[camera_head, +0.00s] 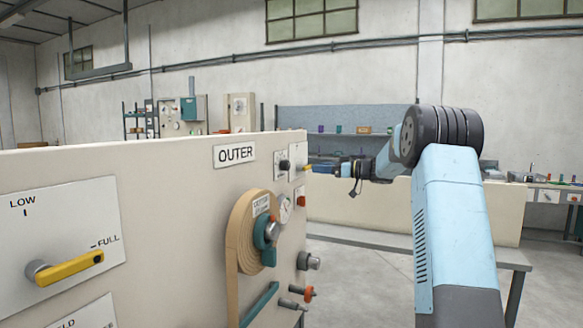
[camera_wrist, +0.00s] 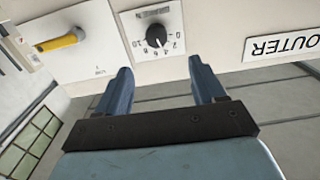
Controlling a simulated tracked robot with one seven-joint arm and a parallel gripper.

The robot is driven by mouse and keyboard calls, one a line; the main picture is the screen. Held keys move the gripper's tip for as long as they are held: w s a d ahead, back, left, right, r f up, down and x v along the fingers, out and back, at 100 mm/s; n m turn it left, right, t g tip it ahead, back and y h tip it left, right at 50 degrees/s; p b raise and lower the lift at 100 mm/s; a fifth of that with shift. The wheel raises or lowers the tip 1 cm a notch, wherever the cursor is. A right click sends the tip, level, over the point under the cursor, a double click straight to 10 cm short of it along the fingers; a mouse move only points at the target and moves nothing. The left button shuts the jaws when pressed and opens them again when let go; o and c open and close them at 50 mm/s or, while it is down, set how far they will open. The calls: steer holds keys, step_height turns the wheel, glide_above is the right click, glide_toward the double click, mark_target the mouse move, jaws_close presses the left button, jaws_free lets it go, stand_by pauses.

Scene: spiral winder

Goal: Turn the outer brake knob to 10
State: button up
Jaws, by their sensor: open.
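The outer brake knob (camera_wrist: 157,36) is a round black knob on a white numbered dial plate. It shows at the top middle of the wrist view, and I cannot read its setting surely. The OUTER sign (camera_wrist: 283,46) is to its right there. My gripper (camera_wrist: 160,64) is open and empty; its two blue fingers point toward the panel, with the knob in line with the gap and beyond the tips. In the head view the small dark knob (camera_head: 285,165) is right of the OUTER sign (camera_head: 236,154). My fingers are not clear there.
A yellow lever (camera_wrist: 60,42) sits left of the dial in the wrist view. In the head view another yellow lever (camera_head: 70,268) is on the near panel, with a tan coil (camera_head: 240,235), a gauge (camera_head: 284,210) and several lower knobs.

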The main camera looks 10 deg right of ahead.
mark_target(288, 165)
steer(key=x, duration=1.3)
steer(key=shift+w+a+r, duration=0.1)
steer(key=shift+w, duration=0.35)
steer(key=c, duration=1.1)
steer(key=shift+o, duration=0.2)
steer(key=shift+d, duration=0.2)
steer(key=shift+a, duration=0.1)
